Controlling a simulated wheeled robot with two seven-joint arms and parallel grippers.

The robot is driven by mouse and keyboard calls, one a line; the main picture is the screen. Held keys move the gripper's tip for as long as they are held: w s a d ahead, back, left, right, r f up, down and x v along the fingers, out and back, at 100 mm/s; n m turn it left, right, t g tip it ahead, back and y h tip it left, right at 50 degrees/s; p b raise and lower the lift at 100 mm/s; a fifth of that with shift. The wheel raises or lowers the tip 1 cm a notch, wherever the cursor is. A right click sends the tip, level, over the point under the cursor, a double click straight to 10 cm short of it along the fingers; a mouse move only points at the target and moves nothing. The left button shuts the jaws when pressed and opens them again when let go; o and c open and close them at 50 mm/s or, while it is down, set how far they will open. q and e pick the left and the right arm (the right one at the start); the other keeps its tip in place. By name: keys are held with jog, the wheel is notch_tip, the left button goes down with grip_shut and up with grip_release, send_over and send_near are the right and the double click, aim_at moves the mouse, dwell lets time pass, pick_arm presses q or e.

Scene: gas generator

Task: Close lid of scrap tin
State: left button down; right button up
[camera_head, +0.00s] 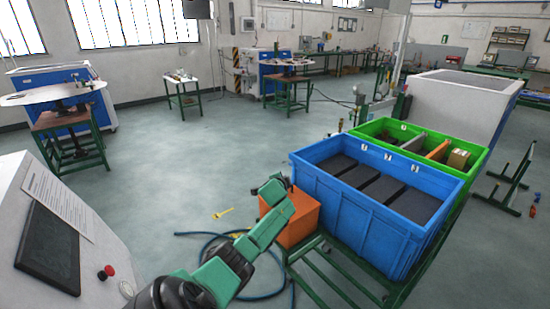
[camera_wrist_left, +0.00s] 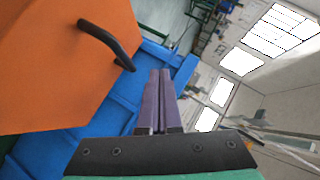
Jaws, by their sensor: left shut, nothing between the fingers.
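The orange scrap tin (camera_head: 304,216) stands against the left end of the blue crate in the head view, partly hidden behind my left arm. In the left wrist view a large orange panel of it (camera_wrist_left: 60,70) with a black bar handle (camera_wrist_left: 107,44) fills the left side. I cannot tell from these views how far the lid is open. My left gripper (camera_head: 276,184) is at the tin's upper left side. In the left wrist view its fingers (camera_wrist_left: 159,98) are together and empty, to the right of the handle and apart from it. My right gripper is not in view.
The blue crate (camera_head: 318,190) with dark blocks and the green crate (camera_head: 470,150) stand on a green frame (camera_head: 345,284) right of the tin. A blue hose (camera_head: 215,236) lies on the floor. A control console (camera_head: 50,225) is at left.

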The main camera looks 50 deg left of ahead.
pick_arm(q)
jog(key=s+d+r+p, duration=0.1)
jog(key=s+d+r, duration=0.1)
jog(key=s+r, duration=0.5)
jog(key=shift+s+r, duration=0.15)
jog(key=shift+r, duration=0.35)
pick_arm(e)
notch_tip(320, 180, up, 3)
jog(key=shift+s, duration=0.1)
pick_arm(q)
jog(key=shift+a, duration=0.1)
